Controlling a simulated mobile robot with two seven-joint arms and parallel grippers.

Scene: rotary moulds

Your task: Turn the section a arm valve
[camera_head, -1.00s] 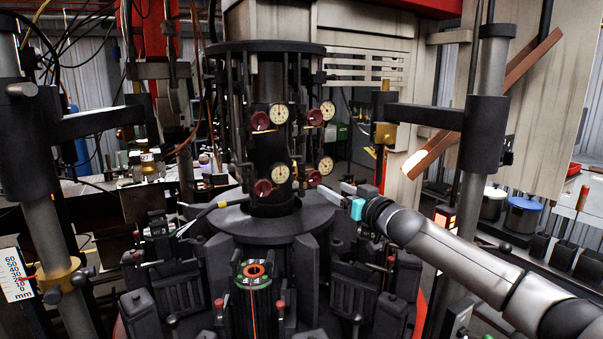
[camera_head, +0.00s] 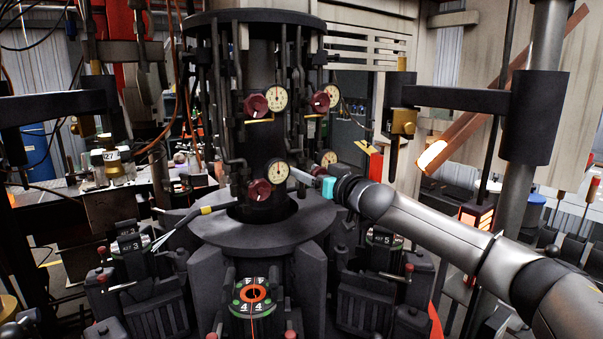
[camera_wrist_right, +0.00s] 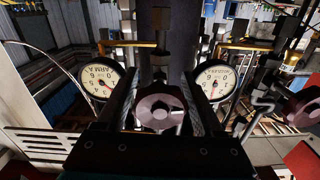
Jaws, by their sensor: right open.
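Red valve knobs sit beside round dial gauges on the dark central column. In the head view I see an upper left knob (camera_head: 255,105), an upper right knob (camera_head: 320,102) and a lower left knob (camera_head: 260,190). A lower right gauge (camera_head: 328,158) shows just above my right gripper (camera_head: 303,178), which largely hides the knob there. In the right wrist view a red knob (camera_wrist_right: 158,111) lies between the open fingers of the right gripper (camera_wrist_right: 161,85). Whether they touch it I cannot tell. Which knob is section A's arm valve I cannot read. My left gripper is out of view.
A left dial (camera_wrist_right: 100,80) and a right dial (camera_wrist_right: 214,82) flank the fingers in the wrist view. Vertical pipes surround the column. A round dark table (camera_head: 265,235) and moulds lie below. A post with a bracket (camera_head: 455,98) stands to the right.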

